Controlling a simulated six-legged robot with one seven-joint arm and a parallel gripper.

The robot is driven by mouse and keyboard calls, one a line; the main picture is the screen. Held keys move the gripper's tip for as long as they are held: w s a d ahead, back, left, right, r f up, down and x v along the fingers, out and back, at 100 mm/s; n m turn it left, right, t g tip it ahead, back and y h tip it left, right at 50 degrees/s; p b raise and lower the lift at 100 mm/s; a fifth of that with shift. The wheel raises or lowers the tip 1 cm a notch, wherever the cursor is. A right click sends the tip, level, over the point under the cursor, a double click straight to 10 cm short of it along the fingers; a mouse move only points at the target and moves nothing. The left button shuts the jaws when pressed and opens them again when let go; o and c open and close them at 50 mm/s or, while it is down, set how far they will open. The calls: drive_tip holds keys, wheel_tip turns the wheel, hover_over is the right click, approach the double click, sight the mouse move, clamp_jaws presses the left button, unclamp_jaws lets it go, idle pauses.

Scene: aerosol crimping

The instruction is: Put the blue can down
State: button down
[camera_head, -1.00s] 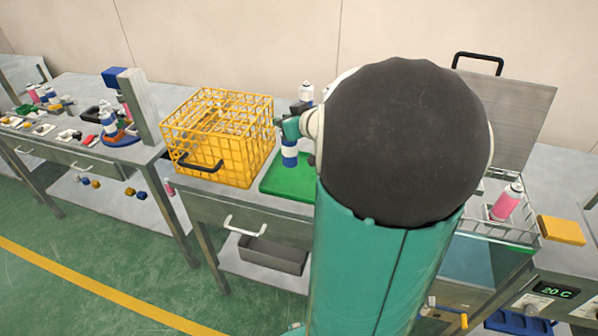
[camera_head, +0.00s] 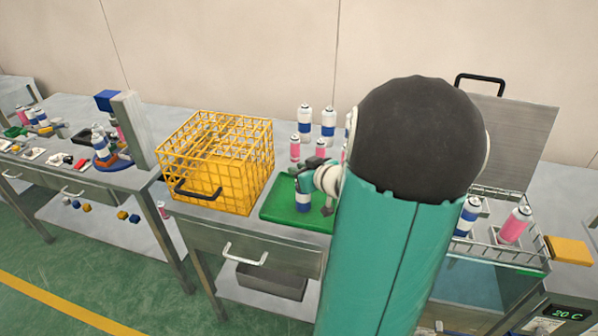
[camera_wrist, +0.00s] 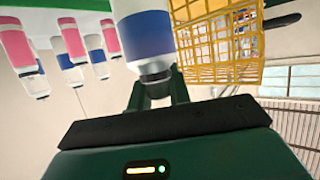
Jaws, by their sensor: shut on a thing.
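The blue can (camera_head: 303,197), white with a blue band, is upright over the green mat (camera_head: 277,207) on the middle table. Its base looks at or just above the mat; I cannot tell whether it touches. My gripper (camera_head: 314,174) is shut on the can's upper end. In the wrist view the can (camera_wrist: 148,35) appears inverted, its narrow neck between my fingers (camera_wrist: 158,88). My arm hides the mat's right part.
A yellow wire crate (camera_head: 225,170) stands just left of the mat. Several pink and blue cans (camera_head: 328,121) stand behind it. Right of my arm, an open-lidded bath holds a rack with a pink can (camera_head: 514,226) and a blue can (camera_head: 467,217).

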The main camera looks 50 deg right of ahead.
drive_tip(key=shift+w+f, duration=0.1)
drive_tip(key=shift+f, duration=0.4)
drive_tip(key=c, duration=1.3)
unclamp_jaws()
drive_tip(key=shift+r, duration=0.2)
drive_tip(key=v, duration=1.2)
drive_tip(key=shift+f, duration=0.1)
